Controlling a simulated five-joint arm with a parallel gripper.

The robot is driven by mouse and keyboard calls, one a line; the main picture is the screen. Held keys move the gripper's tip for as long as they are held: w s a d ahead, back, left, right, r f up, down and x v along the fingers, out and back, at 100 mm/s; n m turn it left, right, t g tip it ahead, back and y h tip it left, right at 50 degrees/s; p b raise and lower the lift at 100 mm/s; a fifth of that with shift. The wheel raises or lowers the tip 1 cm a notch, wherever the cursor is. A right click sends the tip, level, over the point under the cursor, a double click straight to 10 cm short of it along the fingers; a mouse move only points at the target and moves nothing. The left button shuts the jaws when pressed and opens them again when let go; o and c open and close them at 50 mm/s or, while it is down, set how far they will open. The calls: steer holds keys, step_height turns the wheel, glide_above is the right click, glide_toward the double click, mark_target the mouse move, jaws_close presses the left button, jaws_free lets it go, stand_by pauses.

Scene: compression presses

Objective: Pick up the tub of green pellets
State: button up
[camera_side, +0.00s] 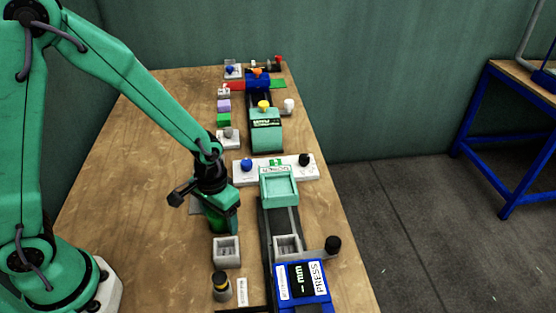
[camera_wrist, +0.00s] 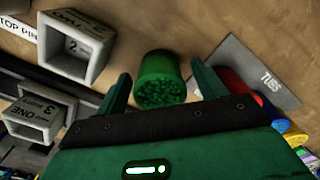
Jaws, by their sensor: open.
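The green tub (camera_wrist: 158,82) stands on the wooden table in the wrist view, with dark green pellets showing in its open top. My gripper (camera_wrist: 161,74) is open, with one finger on each side of the tub and visible space between them and it. In the side view my gripper (camera_side: 212,207) points down over the table. A green shape beneath it, seemingly the tub (camera_side: 218,224), is partly covered by the gripper. I cannot tell the exact height of the fingers over the tub.
A grey plate marked TUBS (camera_wrist: 262,72) lies right of the tub. A grey square mould (camera_side: 226,252) stands close in front, another (camera_side: 287,245) sits on the track by the blue press (camera_side: 302,284). A teal machine (camera_side: 279,184) stands right. The table left is clear.

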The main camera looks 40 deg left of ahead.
steer(key=c, duration=1.1)
steer(key=shift+r, duration=0.25)
steer(key=shift+r, duration=0.9)
step_height(320, 180, up, 2)
steer(key=s+d+r, duration=0.4)
steer(key=s+d, duration=0.1)
steer(key=s+d+r, duration=0.2)
steer(key=s+d, duration=0.1)
steer(key=shift+s+d+r, duration=0.1)
steer(key=shift+s+r, duration=0.1)
steer(key=shift+r, duration=0.2)
steer(key=shift+w, duration=0.1)
